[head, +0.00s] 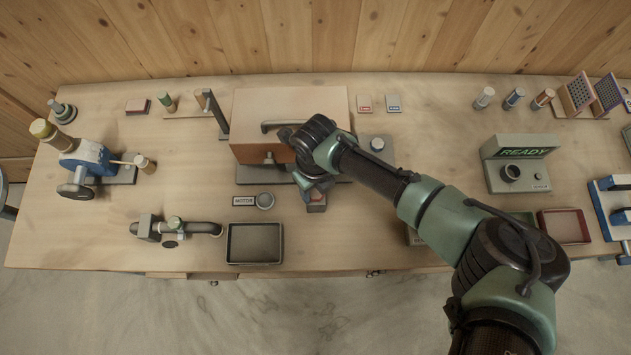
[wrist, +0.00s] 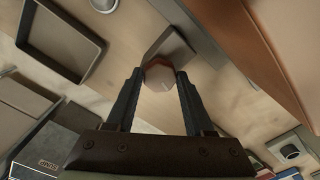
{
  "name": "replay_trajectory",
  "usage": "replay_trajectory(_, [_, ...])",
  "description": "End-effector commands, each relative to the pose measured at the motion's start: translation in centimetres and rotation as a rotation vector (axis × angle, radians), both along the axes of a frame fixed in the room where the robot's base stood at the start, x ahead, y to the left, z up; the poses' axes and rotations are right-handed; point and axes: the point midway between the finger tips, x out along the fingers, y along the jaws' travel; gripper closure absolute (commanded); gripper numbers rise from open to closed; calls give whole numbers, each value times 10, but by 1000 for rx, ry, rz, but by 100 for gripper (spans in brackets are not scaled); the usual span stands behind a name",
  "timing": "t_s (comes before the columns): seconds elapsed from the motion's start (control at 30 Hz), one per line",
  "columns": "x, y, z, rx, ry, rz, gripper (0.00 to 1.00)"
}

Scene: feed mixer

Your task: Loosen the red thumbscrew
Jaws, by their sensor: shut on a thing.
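A reddish-brown faceted knob, which I take to be the red thumbscrew (wrist: 159,77), sits between my fingertips in the wrist view. A grey plate lies just beyond it. My gripper (wrist: 161,78) is closed with one dark finger on each side of the knob. In the head view my gripper (head: 310,187) reaches down by the front right corner of the orange-brown mixer box (head: 250,152). My wrist hides much of that corner, and I cannot make out the thumbscrew clearly there.
The box's side is close to my gripper, at right in the wrist view (wrist: 283,50). A dark handle (head: 277,125) sits on its top. The READY console (head: 514,172) stands at right.

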Motion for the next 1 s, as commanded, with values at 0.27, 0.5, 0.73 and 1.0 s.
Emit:
replay_trajectory(0.27, [2, 1, 0, 3, -5, 54, 100])
replay_trajectory(0.5, [2, 2, 2, 5, -6, 61, 100])
replay_trajectory(0.73, [3, 2, 3, 5, -7, 60, 44])
replay_trajectory(1.0, [1, 1, 1, 3, -4, 60, 17])
